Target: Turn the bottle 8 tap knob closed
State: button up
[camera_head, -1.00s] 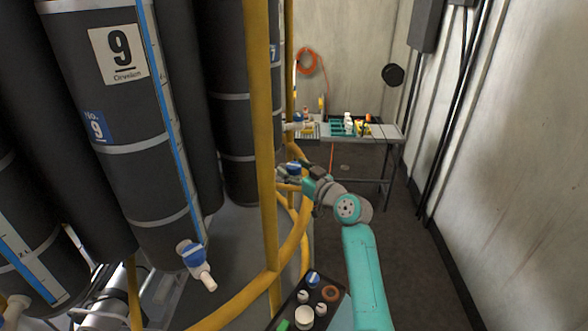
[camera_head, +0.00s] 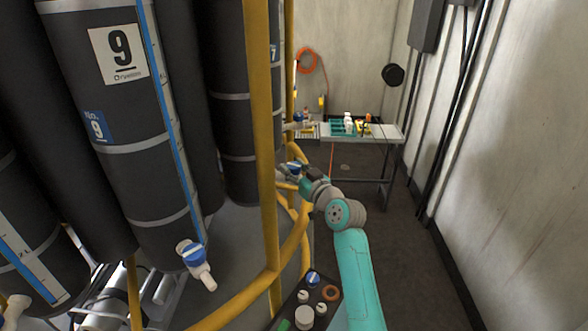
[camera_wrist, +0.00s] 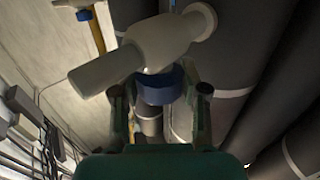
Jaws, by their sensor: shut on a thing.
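A white tap (camera_wrist: 145,50) with a blue knob (camera_wrist: 158,87) fills the middle of the wrist view. The knob lies between the two fingers of my gripper (camera_wrist: 160,93), which is shut on it. In the head view my gripper (camera_head: 302,174) reaches past the yellow rail to this tap, and a bit of the blue knob (camera_head: 294,167) shows beside the fingers. The contact itself is partly hidden there. No number 8 is readable, so the bottle's label does not show. The knob's exact turn angle is hard to tell.
A yellow rail (camera_head: 264,150) stands between the bottles and my arm. Bottle 9 (camera_head: 130,100), with its own blue-knobbed tap (camera_head: 196,262), is at left. A table (camera_head: 385,131) with small items stands at the back. Floor at right is clear beside the wall (camera_head: 500,150).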

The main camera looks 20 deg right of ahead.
jog(key=shift+a+m+t+h, duration=0.1)
jog(key=shift+m+t+h, duration=0.1)
jog(key=shift+m+h, duration=1)
jog(key=shift+m+t+h, duration=0.2)
jog(key=shift+m+h, duration=0.4)
jog(key=shift+h, duration=1.1)
jog(key=shift+m+h, duration=0.6)
jog(key=shift+h, duration=0.2)
jog(key=o, duration=1.2)
jog(key=shift+c, duration=0.2)
jog(key=shift+s, duration=0.1)
jog(key=s+a, duration=0.1)
jog(key=s, duration=1)
jog(key=shift+s+a, duration=0.2)
jog(key=shift+s, duration=0.2)
